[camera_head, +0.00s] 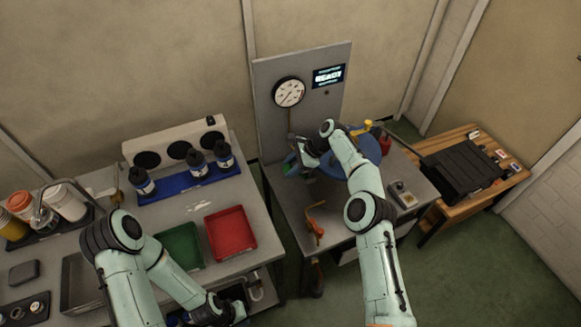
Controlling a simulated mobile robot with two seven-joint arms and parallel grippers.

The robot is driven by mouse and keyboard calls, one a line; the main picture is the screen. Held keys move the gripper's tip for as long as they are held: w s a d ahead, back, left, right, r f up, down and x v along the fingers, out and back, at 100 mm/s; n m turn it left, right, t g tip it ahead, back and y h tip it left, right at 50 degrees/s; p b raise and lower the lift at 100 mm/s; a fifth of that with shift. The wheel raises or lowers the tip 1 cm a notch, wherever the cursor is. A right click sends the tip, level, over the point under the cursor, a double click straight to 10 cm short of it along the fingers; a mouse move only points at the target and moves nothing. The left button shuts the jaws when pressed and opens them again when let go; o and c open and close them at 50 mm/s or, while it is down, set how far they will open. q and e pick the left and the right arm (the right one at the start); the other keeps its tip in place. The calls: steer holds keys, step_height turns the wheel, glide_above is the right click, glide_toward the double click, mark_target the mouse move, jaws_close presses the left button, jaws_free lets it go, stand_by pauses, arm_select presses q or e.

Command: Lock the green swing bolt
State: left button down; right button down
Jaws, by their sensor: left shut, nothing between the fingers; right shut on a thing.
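The blue round lid (368,152) of the cylinder sits on the grey bench, partly hidden behind my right arm. A small green part, which looks like the green swing bolt (290,158), shows at the lid's left side. My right gripper (300,166) is shut on it; the fingers and wrist hide most of it, so its exact angle cannot be told. A yellow swing bolt (362,128) and a red part (383,141) show at the lid's far and right side. My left gripper (236,310) is shut and empty, low at the bottom, by the left table's front edge.
A panel (268,95) with a gauge (289,92) and a screen (328,76) reading READY stands behind the lid. An orange-handled tool (316,226) lies on the bench front. A grey switch box (402,195) is at right. Red (231,233) and green (180,247) trays sit left.

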steer(key=shift+a, duration=0.1)
steer(key=c, duration=0.7)
jaws_free()
steer(key=shift+o, duration=0.2)
steer(key=w+v, duration=0.1)
steer(key=v, duration=1.2)
steer(key=shift+s+r, duration=0.25)
steer(key=shift+s, duration=0.15)
steer(key=shift+f, duration=0.1)
